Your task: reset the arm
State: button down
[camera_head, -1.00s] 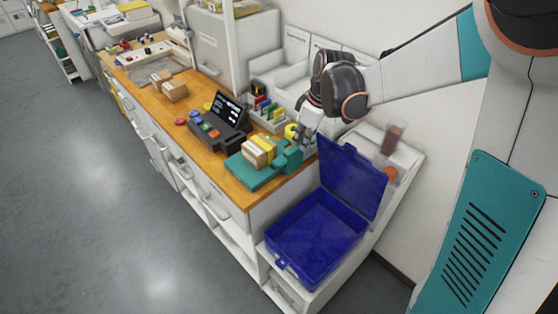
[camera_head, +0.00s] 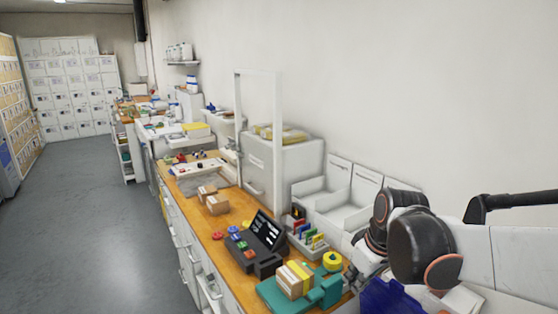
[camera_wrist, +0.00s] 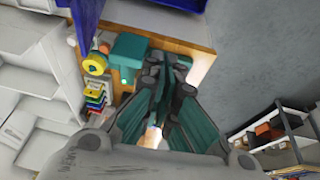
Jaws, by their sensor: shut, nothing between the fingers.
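My arm reaches in from the right edge in the head view. My gripper (camera_head: 364,272) hangs at its end, over the right end of the wooden counter, close to the blue box (camera_head: 388,298). In the wrist view my gripper (camera_wrist: 170,66) has its fingers together with nothing held between them. The blue box is mostly cut off by the lower edge of the head view and partly hidden by my arm.
A teal holder (camera_head: 277,295) with small boxes, a yellow roll (camera_head: 332,261), a black terminal (camera_head: 262,236) and cartons (camera_head: 217,204) stand on the counter (camera_head: 215,246). White bins (camera_head: 338,190) stand behind. The grey floor (camera_head: 96,225) is clear at left.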

jog(key=s+d+f+m+t+h+b, duration=0.1)
jog(key=s+m+b, duration=0.4)
jog(key=s, duration=1)
jog(key=d+f+m+t, duration=0.1)
jog(key=t, duration=0.1)
jog(key=shift+s+d+f+m+t, duration=0.15)
jog(key=shift+s+m+t, duration=0.15)
jog(key=shift+m, duration=0.1)
